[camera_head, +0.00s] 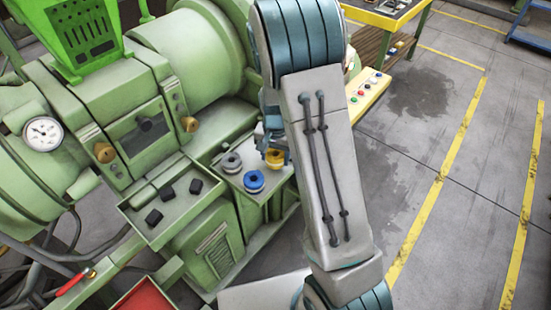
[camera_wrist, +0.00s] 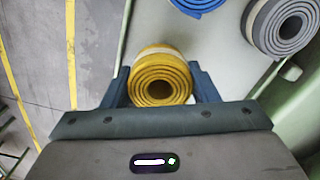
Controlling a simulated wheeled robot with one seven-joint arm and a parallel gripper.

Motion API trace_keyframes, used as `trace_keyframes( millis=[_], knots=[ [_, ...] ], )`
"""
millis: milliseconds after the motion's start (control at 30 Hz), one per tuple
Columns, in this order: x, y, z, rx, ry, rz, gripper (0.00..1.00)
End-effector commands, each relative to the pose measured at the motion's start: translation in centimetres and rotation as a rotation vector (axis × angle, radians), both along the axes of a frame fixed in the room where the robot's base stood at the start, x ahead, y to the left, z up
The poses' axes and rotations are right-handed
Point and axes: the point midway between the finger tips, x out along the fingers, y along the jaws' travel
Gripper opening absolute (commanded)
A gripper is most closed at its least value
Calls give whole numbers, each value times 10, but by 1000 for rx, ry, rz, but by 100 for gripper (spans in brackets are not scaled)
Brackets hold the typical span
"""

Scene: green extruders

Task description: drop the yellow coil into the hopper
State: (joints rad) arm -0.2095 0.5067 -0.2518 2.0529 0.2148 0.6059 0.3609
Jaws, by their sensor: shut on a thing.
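The yellow coil (camera_wrist: 161,79) is a rolled strip with a pale band, seen end-on between the two fingers of my gripper (camera_wrist: 160,74) in the wrist view. The fingers are shut on its sides. In the head view the yellow coil (camera_head: 274,159) shows at the grey-green ledge, partly hidden by my gripper (camera_head: 273,145) and arm. I cannot tell whether it touches the ledge. The hopper (camera_head: 88,38) is the bright green slotted box on top of the machine, at the upper left. Its inside is hidden.
A blue coil (camera_head: 254,181) and a grey coil (camera_head: 231,163) stand on the ledge close by. A green tray (camera_head: 173,215) with black blocks is to the left.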

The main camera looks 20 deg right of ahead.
Motion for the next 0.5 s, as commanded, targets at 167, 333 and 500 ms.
trace_keyframes(
  millis=[167,333,500],
  knots=[
    [-1,0,-20,-1,3,-1,29],
    [0,0,-24,0,0,0,29],
    [0,0,-25,0,0,0,29]
  ],
)
